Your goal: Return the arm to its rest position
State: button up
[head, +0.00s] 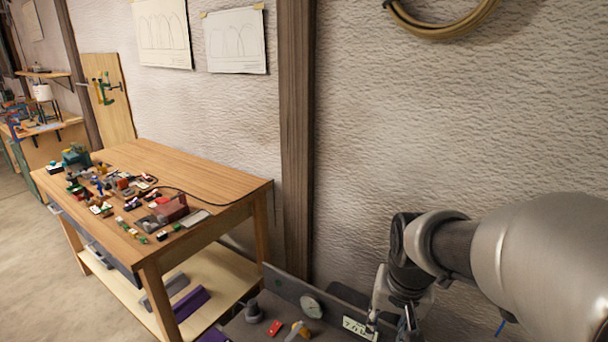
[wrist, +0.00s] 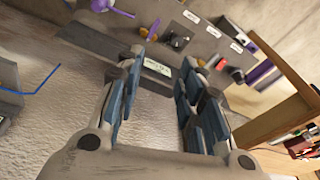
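My arm (head: 455,245) reaches in from the right edge of the head view, with its wrist bent downward beside the textured wall. My gripper (head: 392,322) is at the bottom of the head view, in front of a dark surface with small items. It also shows in the wrist view (wrist: 160,72), where its two blue-padded fingers stand apart with nothing held between them. A small lettered label (wrist: 157,67) shows behind the gap. The fingertips look clear of the surface, but the exact distance cannot be told.
A wooden table (head: 150,158) cluttered with small parts stands left. A dark post (head: 297,130) rises on the wall behind. A grey surface at the bottom carries a round dial (head: 311,306) and a red piece (head: 275,327). A coiled hose (head: 445,30) hangs above.

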jog(key=s+r+n+t, duration=0.1)
jog(key=s+r, duration=0.2)
jog(key=s, duration=0.6)
jog(key=s+a+r+n+t, duration=0.1)
jog(key=s+r+n, duration=0.1)
jog(key=s, duration=0.6)
jog(key=shift+s+a+r, duration=0.3)
jog(key=shift+s+r, duration=0.05)
jog(key=shift+r, duration=0.4)
